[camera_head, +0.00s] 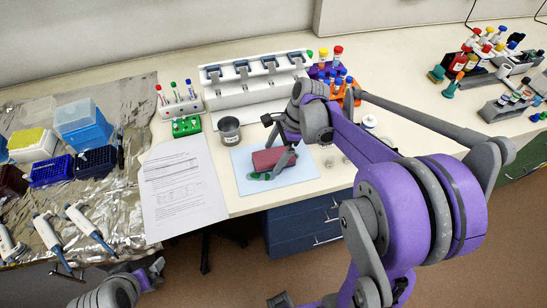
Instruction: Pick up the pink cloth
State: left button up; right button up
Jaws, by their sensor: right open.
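The pink cloth (265,159) lies folded on a pale blue mat (300,176) near the front edge of the bench. My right gripper (277,143) is open just above and at the right of the cloth, and its lower finger overlaps the cloth's right side in the picture. I cannot tell whether it touches the cloth. A small green item (259,176) shows at the cloth's front edge. My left gripper (152,273) is low at the bottom left, in front of the bench and far from the cloth; its jaw state is unclear.
A grey metal cup (229,130) stands close behind the cloth at the left. A white pipette rack (240,93) and a green tube block (186,126) are behind. A printed sheet (182,185) lies left, beside foil (120,215) with pipettes and boxes. Tube racks stand far right.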

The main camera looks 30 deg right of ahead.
aim_at(274, 155)
jog(key=shift+a+f, duration=0.2)
jog(key=shift+f, duration=0.3)
jog(key=c, duration=1.4)
notch_tip(274, 155, up, 10)
jog(key=shift+r, duration=0.1)
